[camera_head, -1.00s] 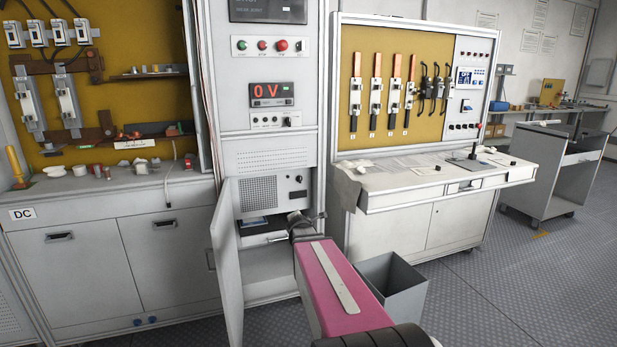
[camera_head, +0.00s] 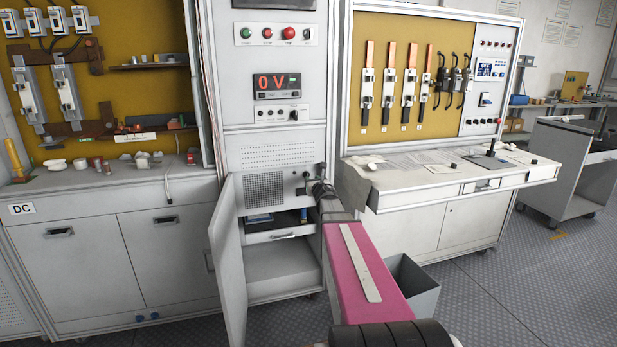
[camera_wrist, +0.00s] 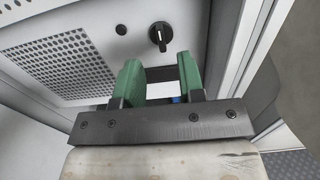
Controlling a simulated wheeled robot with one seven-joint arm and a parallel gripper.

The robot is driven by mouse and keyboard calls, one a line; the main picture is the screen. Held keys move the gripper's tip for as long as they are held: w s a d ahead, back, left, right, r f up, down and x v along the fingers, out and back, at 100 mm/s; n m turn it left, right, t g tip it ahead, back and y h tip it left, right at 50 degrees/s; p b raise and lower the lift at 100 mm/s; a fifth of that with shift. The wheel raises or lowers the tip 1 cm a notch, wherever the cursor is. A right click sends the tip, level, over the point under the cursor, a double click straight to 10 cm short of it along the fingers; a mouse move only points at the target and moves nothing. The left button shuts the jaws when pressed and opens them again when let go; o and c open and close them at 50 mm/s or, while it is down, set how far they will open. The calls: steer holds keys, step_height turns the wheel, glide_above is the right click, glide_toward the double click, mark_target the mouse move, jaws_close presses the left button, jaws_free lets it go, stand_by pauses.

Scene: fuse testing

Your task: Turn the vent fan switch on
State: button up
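A black rotary switch (camera_wrist: 159,36) with a white pointer line sits on a light grey panel in the wrist view, beside a perforated vent grille (camera_wrist: 65,68). Its pointer stands close to upright, slightly tilted. No label is readable, so I cannot confirm it is the vent fan switch. My gripper (camera_wrist: 158,70) has two green fingers spread apart, with nothing between them. The fingers are just below the switch in the picture and apart from it. In the head view my gripper (camera_head: 318,190) is at the cabinet's right side, near the switch (camera_head: 306,175), small there.
An open cabinet door (camera_head: 227,262) stands left of my arm. Below the panel is a compartment with a drawer (camera_head: 275,234). A grey bin (camera_head: 415,285) stands right of my arm. A small round black button (camera_wrist: 121,29) is left of the switch.

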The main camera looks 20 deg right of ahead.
mark_target(308, 174)
steer(key=w, duration=0.6)
steer(key=shift+w, duration=0.25)
jaws_close()
